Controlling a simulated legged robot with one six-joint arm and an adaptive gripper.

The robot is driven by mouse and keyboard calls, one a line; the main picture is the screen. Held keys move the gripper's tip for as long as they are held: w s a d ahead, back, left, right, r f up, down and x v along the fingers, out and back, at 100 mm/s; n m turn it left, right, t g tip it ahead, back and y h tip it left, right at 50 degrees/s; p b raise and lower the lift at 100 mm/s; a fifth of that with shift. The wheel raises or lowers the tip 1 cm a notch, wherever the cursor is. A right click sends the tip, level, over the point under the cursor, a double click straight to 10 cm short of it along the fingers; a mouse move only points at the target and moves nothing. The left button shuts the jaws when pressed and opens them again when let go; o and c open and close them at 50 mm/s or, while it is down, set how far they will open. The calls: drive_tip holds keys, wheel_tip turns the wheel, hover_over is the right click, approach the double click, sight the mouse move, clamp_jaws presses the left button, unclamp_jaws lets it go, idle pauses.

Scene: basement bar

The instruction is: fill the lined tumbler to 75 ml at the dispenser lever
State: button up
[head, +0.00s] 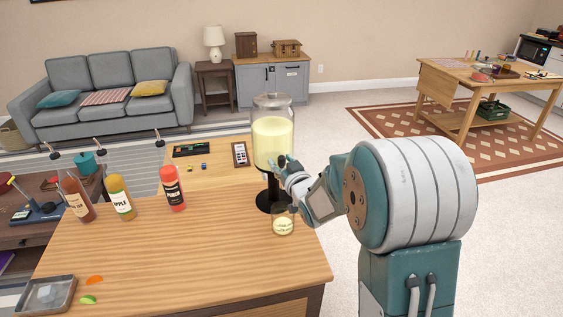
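The dispenser (273,135) is a clear lidded jar of pale yellow liquid on a black stand, near the right edge of the wooden counter. The lined tumbler (283,225) is a small clear glass standing just in front of the stand's base. Pale yellow shows inside it; the marks and exact level are too small to read. My gripper (284,164) is at the lower front of the jar, above the tumbler. It hides the lever, and I cannot tell whether its fingers touch it or how far apart they are.
Brown (76,199), yellow-green (121,197) and red (172,188) bottles stand on the counter's left. A metal tray (47,295) and orange and green slices lie at the front left. The counter's front middle is clear.

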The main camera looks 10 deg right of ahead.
clamp_jaws()
drive_tip(key=shift+s+f+n+t+y, duration=0.1)
drive_tip(key=shift+s+n+t+y, duration=0.4)
drive_tip(key=shift+t, duration=0.8)
drive_tip(key=shift+s, duration=0.15)
drive_tip(key=shift+o, duration=1.9)
unclamp_jaws()
drive_tip(key=v, duration=1.2)
